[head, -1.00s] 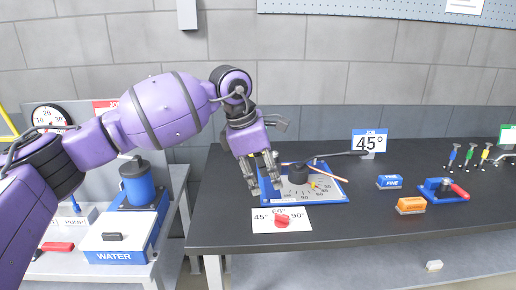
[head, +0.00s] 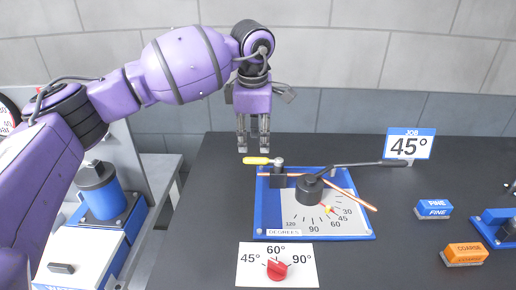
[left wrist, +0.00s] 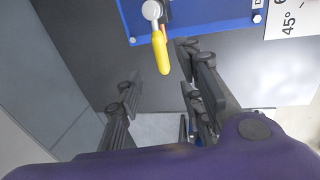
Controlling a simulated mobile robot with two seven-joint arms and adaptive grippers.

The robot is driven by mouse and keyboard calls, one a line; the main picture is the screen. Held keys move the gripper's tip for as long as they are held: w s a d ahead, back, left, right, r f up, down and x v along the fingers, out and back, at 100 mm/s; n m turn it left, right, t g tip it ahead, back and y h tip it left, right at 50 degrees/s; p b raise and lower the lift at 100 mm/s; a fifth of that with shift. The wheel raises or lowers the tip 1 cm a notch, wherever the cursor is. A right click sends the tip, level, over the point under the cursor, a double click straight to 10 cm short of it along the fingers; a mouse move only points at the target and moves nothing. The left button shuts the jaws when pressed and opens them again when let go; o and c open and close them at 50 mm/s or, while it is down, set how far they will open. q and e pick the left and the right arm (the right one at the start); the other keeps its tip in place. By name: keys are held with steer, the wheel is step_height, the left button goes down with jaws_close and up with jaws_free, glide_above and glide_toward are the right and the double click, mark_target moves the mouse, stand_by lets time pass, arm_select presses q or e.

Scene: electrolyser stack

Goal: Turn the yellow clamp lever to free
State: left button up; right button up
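The yellow clamp lever (head: 257,160) sits on a dark clamp block at the back left of the blue bending plate (head: 262,222) and points left. In the left wrist view the lever (left wrist: 161,54) lies in the picture between the fingertips, towards the right finger. My left gripper (head: 253,148) points down, just behind or above the lever's end; contact does not show. In the left wrist view my left gripper (left wrist: 158,60) is open and empty. A copper rod (head: 345,192) runs by the clamp and bends around the black hub (head: 308,190). My right gripper is out of view.
A long black handle (head: 365,164) reaches right from the hub. A "JOB 45°" sign (head: 409,146) stands behind it. A card with a red knob (head: 277,269) lies in front. Blue FINE (head: 434,209) and orange COARSE (head: 465,254) blocks stand to the right.

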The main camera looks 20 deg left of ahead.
mark_target(255, 158)
arm_select(q)
steer(key=f, duration=0.5)
steer(key=shift+w+a+f, duration=0.15)
steer(key=shift+w+f, duration=0.1)
steer(key=shift+w, duration=0.1)
steer(key=shift+w+f, duration=0.1)
steer(key=shift+f, duration=0.5)
steer(key=shift+w, duration=0.1)
steer(key=c, duration=0.8)
jaws_close()
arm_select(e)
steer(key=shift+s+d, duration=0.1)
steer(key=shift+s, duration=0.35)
